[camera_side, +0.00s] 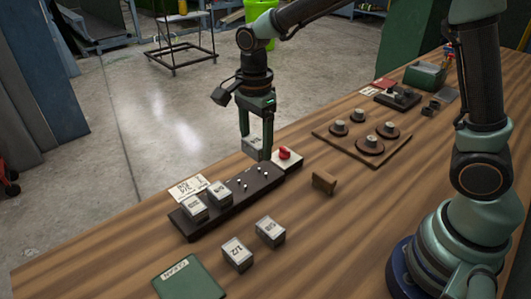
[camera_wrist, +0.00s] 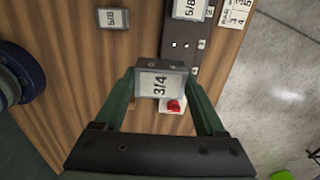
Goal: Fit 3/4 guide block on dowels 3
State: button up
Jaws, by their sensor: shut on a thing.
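My gripper (camera_side: 255,147) is shut on the 3/4 guide block (camera_side: 253,143), a grey block with a white label. It holds the block in the air above the far end of the dark dowel board (camera_side: 232,207). In the wrist view the block (camera_wrist: 160,83) sits between both fingers, its label reading 3/4. Light dowels (camera_side: 241,183) stand bare on the board's right half in the side view. Two labelled blocks (camera_side: 194,207) sit on the board's left half.
Loose blocks marked 1/2 (camera_side: 237,253) and 5/8 (camera_side: 270,231) stand in front of the board. A red button (camera_side: 285,153) is at its far end. A brown wooden piece (camera_side: 324,181) and a tray of round parts (camera_side: 319,132) lie to the right.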

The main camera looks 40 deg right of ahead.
send_over(242, 186)
notch_tip(242, 186, down, 4)
jog(key=shift+f, duration=0.1)
jog(key=shift+f, duration=0.1)
jog(key=shift+f, duration=2.8)
jog(key=shift+f, duration=1.1)
jog(key=o, duration=1.5)
notch_tip(242, 186, up, 12)
jog(key=shift+r, duration=0.1)
